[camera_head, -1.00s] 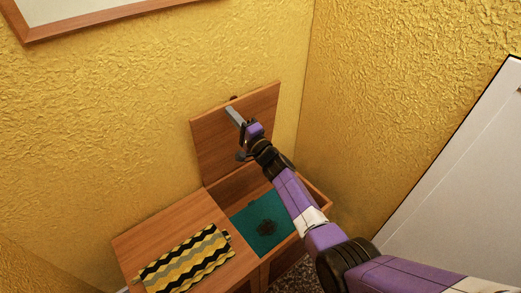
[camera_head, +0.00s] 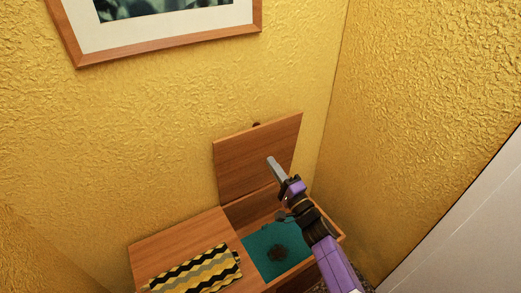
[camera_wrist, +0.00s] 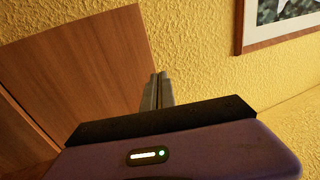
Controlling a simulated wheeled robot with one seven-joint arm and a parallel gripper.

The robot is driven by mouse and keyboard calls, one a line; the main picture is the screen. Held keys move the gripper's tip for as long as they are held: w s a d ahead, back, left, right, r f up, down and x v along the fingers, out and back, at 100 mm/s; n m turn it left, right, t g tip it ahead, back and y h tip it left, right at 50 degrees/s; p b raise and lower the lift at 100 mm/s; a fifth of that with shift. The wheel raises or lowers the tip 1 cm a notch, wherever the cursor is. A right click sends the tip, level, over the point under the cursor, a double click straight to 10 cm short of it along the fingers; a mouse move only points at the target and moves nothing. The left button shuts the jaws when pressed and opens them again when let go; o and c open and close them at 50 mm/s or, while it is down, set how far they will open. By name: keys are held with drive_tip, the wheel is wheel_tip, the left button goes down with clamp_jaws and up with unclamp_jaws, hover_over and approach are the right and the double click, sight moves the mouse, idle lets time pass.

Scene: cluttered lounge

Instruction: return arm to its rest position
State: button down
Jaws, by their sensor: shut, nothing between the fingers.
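My gripper (camera_head: 271,163) is at the end of my purple and black arm, in front of the raised wooden lid (camera_head: 240,155) in the head view. Its fingers are together with nothing between them. They also show in the wrist view (camera_wrist: 157,82), pointing toward the yellow wall, with the lid (camera_wrist: 85,65) to their left. My forearm hides part of the compartment's right side.
A closed wooden top (camera_head: 175,243) adjoins the compartment on the left, with a zigzag-patterned cloth-like item (camera_head: 195,270) on it. Textured yellow walls (camera_head: 330,60) meet in a corner behind. A framed picture (camera_head: 160,45) hangs above. A pale panel (camera_head: 460,225) stands at the right.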

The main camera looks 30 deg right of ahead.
drive_tip(key=shift+s, duration=0.15)
wheel_tip(320, 180, up, 4)
drive_tip(key=d+n+h, duration=0.2)
drive_tip(key=n, duration=0.3)
drive_tip(key=s+a+n+g, duration=0.2)
drive_tip(key=s+a+n, duration=0.2)
drive_tip(key=s, duration=1.1)
drive_tip(key=s+a+r+n+g, duration=0.1)
drive_tip(key=s+a+n, duration=0.3)
drive_tip(key=s, duration=1.2)
drive_tip(key=s+a+r+n+g+y, duration=0.1)
drive_tip(key=s+a+n+g, duration=0.2)
drive_tip(key=s+a, duration=0.4)
drive_tip(key=shift+s+r+n, duration=0.2)
drive_tip(key=shift+s+n, duration=0.6)
drive_tip(key=shift+s, duration=3.9)
